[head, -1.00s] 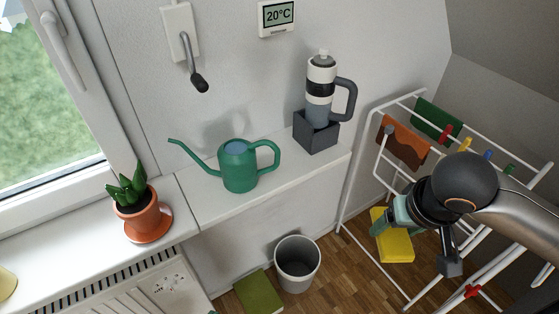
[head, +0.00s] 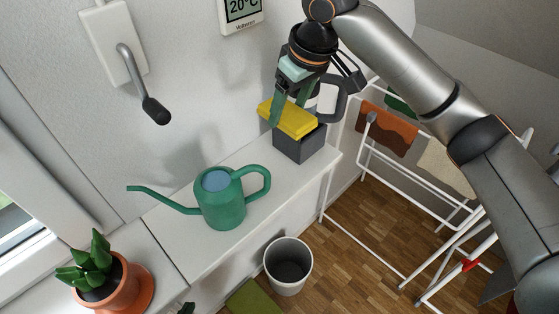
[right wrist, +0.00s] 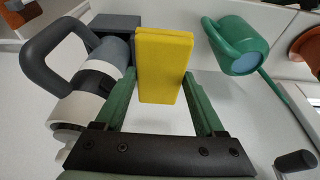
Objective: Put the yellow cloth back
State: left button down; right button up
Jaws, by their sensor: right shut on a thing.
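The yellow cloth (head: 290,120) is a flat folded block in my right gripper (head: 287,108), just in front of and above the dark grey box (head: 296,148) on the white ledge. In the right wrist view the cloth (right wrist: 163,62) sits between the two green fingers of my right gripper (right wrist: 157,78). Whether the cloth touches the box is unclear. A small dark piece at the bottom edge of the head view looks like the tip of my left gripper (head: 187,308); its jaws are not readable.
A flask with a grey handle (head: 333,98) stands at the box, close to my right gripper. A green watering can (head: 222,208) stands left on the ledge. A potted plant (head: 120,285), a bin (head: 288,268) and a drying rack (head: 370,168) are around.

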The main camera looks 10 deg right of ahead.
aim_at(304, 133)
jog(key=shift+w+a+f, duration=0.1)
jog(key=shift+w+f, duration=0.1)
jog(key=shift+f, duration=0.05)
jog(key=f, duration=1.7)
jog(key=shift+s, duration=0.2)
jog(key=o, duration=1)
jog(key=shift+f, duration=0.1)
jog(key=shift+o, duration=0.2)
jog(key=v, duration=1.2)
